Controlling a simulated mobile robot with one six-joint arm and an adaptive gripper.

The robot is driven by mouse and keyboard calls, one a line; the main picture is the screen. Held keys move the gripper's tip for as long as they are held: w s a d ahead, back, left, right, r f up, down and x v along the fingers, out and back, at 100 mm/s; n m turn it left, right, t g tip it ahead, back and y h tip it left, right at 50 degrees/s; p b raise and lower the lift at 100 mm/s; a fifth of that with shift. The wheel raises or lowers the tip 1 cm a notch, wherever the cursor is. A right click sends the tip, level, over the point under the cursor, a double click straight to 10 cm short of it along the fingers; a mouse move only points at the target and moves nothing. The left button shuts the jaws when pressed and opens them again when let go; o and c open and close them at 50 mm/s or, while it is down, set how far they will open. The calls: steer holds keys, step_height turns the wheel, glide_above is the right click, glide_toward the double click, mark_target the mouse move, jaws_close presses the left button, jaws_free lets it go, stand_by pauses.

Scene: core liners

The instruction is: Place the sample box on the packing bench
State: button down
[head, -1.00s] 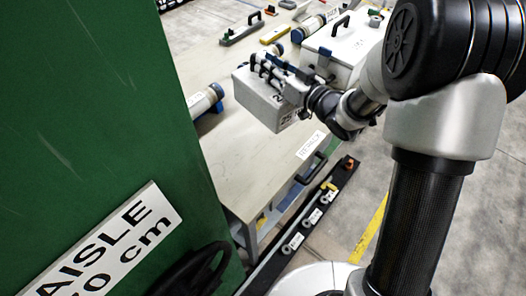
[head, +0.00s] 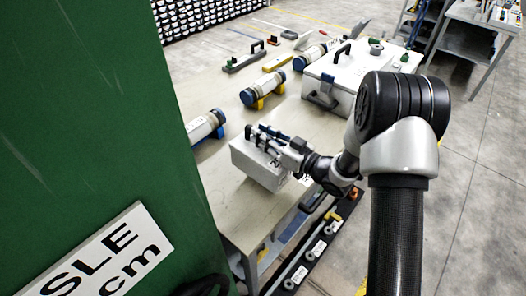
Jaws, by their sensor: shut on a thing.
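The sample box (head: 256,168) is a light grey block with dark print on its side. It appears over the near part of the packing bench (head: 222,206), close to the bench's front edge. I cannot tell whether its underside touches the top. My gripper (head: 264,140) is shut on the box's upper part, with its fingers reaching in from the right. The box hides the bench top behind and under it, and the far fingertip is not clear.
A white case (head: 335,72) with a black handle stands behind the box to the right. Blue-ended tubes (head: 203,128) on cradles lie beyond and left. A green panel (head: 90,110) with an aisle sign (head: 112,258) blocks the left. A rail with tags (head: 305,252) runs along the front.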

steer(key=shift+f+b, duration=0.75)
steer(key=shift+f, duration=1.75)
steer(key=shift+r, duration=0.1)
steer(key=c, duration=1.6)
jaws_free()
steer(key=shift+d, duration=0.1)
steer(key=shift+o, duration=0.6)
steer(key=p+v, duration=0.2)
steer(key=v, duration=1)
